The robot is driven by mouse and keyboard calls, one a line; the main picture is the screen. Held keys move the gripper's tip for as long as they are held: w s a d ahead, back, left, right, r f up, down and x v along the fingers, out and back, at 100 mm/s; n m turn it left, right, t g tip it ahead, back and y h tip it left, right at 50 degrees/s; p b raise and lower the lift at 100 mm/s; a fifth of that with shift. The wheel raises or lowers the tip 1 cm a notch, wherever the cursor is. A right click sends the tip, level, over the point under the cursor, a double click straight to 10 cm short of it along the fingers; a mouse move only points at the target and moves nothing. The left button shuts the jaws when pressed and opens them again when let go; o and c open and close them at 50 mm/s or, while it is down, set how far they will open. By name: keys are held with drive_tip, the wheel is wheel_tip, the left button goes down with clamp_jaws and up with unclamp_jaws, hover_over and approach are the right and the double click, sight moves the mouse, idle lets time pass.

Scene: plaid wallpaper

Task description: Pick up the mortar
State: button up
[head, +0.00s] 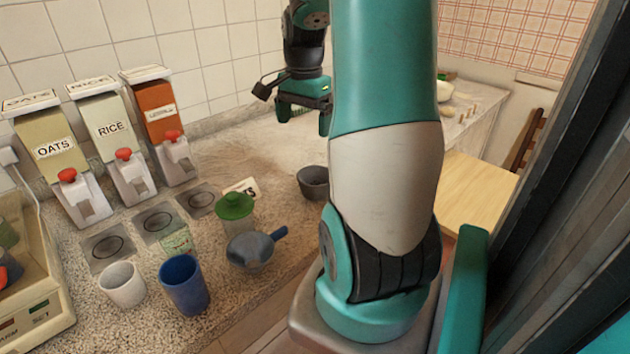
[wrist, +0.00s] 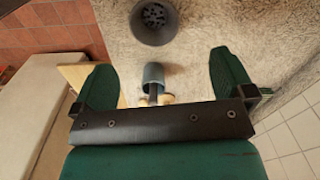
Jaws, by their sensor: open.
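The dark grey round bowl (head: 313,182), which looks like the mortar, stands upright on the speckled counter just left of my arm in the head view. In the wrist view the bowl (wrist: 153,38) is at the top edge, partly cut off, with dark bits inside. My gripper (head: 304,112) hangs above the counter, beyond and higher than the bowl. In the wrist view my gripper (wrist: 165,78) has its fingers wide apart with nothing held. The bowl lies outside the space between the fingers.
A grey pot with a blue handle (head: 252,250), a green-lidded jar (head: 235,206), a blue cup (head: 185,285) and a white cup (head: 122,284) stand nearer. Dispensers (head: 110,130) line the wall. A grey cylinder (wrist: 153,72) shows between the fingers, lower down. Counter around the bowl is mostly clear.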

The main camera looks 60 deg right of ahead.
drive_tip(key=s+d+m, duration=0.2)
hover_over(315, 183)
drive_tip(key=s+a, duration=0.1)
drive_tip(key=a, duration=0.1)
drive_tip(key=shift+n, duration=0.3)
wheel_tip(315, 183, down, 12)
drive_tip(key=shift+s+d+r+p, duration=0.1)
drive_tip(key=shift+s+p, duration=0.05)
drive_tip(key=shift+p, duration=0.2)
drive_tip(key=shift+f+p, duration=0.5)
drive_tip(key=shift+f, duration=2.35)
drive_tip(key=shift+c, duration=0.2)
drive_tip(key=c, duration=0.9)
drive_tip(key=shift+r, duration=0.1)
